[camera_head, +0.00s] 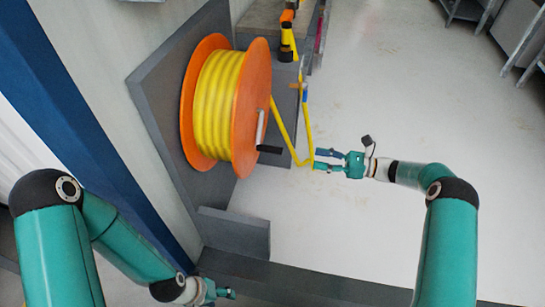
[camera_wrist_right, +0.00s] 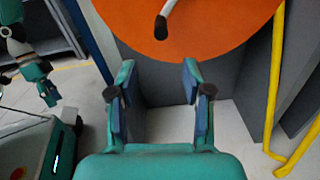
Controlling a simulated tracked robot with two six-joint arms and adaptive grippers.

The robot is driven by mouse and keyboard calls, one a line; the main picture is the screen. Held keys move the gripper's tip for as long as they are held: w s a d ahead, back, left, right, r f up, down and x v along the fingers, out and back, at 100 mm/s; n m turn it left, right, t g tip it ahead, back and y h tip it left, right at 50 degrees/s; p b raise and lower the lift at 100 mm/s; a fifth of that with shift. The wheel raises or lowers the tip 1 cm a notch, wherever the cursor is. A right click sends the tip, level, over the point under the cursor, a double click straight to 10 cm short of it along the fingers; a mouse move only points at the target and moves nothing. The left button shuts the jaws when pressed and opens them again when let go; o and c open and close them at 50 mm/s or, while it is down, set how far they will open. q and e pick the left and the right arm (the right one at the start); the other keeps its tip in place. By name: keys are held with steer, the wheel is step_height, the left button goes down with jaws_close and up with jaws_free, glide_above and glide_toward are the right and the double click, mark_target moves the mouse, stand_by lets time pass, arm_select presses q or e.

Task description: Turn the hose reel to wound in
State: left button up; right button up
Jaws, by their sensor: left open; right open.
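The hose reel (camera_head: 262,90) has orange side discs and yellow hose (camera_head: 215,105) wound on its drum. It is mounted on a grey plate. A light crank arm (camera_head: 260,127) with a black handle (camera_head: 270,149) sits on its near disc. The orange disc (camera_wrist_right: 200,20) and the black-ended crank (camera_wrist_right: 161,26) show at the top of the right wrist view. My right gripper (camera_head: 318,160) is open and empty, to the right of the handle and apart from it. Its fingers (camera_wrist_right: 158,88) are spread. My left gripper (camera_head: 228,293) is low at the bottom edge, open, away from the reel.
A yellow hose length (camera_head: 306,120) hangs in a loop right of the reel, close to my right gripper in the head view. A grey block (camera_head: 235,232) and a low ledge lie below. Open pale floor (camera_head: 400,90) is on the right.

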mark_target(269, 150)
steer(key=b+x, duration=0.3)
steer(key=x, duration=1.2)
steer(key=shift+a+f, duration=0.15)
steer(key=shift+w+a+b, duration=0.2)
steer(key=shift+a+b, duration=0.1)
steer(key=shift+a, duration=0.25)
steer(key=shift+c, duration=0.4)
jaws_close()
